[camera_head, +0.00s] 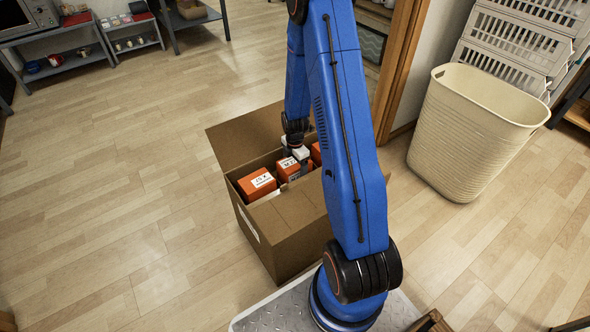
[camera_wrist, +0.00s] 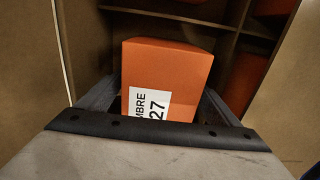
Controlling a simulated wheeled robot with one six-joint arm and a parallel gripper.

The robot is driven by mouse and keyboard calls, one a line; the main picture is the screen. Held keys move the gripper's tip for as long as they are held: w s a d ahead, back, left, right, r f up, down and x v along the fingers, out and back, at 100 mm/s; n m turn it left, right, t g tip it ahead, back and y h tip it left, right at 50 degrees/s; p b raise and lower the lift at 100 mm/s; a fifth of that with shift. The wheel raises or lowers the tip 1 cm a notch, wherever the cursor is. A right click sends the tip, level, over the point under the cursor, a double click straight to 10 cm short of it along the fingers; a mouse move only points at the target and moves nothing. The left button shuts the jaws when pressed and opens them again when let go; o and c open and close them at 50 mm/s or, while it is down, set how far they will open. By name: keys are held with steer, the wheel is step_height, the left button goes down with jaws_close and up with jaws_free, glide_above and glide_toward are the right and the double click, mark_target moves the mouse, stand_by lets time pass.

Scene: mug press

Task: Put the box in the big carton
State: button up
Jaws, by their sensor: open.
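The big carton (camera_head: 285,235) stands open on the floor with a flap raised at the back left. Inside it are orange boxes with white labels: one (camera_head: 257,183) at the left, one (camera_head: 286,166) in the middle, and one (camera_head: 315,153) partly hidden by my arm. My gripper (camera_head: 296,158) is down at the carton's opening, over the middle box. In the wrist view an orange box (camera_wrist: 165,62) with a white label stands between the fingers of my open gripper (camera_wrist: 160,95). Whether the fingers touch it is unclear.
Brown dividers (camera_wrist: 180,20) split the carton's inside into compartments, with more orange at the right. A cream basket (camera_head: 470,130) stands to the right, by white crates (camera_head: 515,45). Grey shelves (camera_head: 65,60) stand at the back left. The floor at left is clear.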

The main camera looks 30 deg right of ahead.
step_height(320, 180, up, 12)
steer(key=shift+r, duration=0.15)
steer(key=s+a+r+m+t, duration=0.1)
steer(key=s+a+r+m, duration=0.25)
steer(key=r, duration=0.35)
steer(key=s+a+r+m+t, duration=0.1)
steer(key=s+a+r+m, duration=0.2)
steer(key=r, duration=0.4)
steer(key=s+a+r+m, duration=0.2)
steer(key=s+a+r, duration=0.15)
steer(key=r, duration=0.45)
steer(key=s+a+r+m+t, duration=0.1)
steer(key=s+a+r+m, duration=0.1)
steer(key=s, duration=0.4)
steer(key=s+a+r+m+t, duration=0.1)
steer(key=s+a+r+m, duration=0.1)
steer(key=s, duration=0.5)
steer(key=s+a+r+m, duration=0.1)
steer(key=s+r+m, duration=0.3)
steer(key=s+m, duration=0.2)
steer(key=shift+s+a+r+t, duration=0.3)
steer(key=shift+s+a+t, duration=0.1)
steer(key=shift+s, duration=0.2)
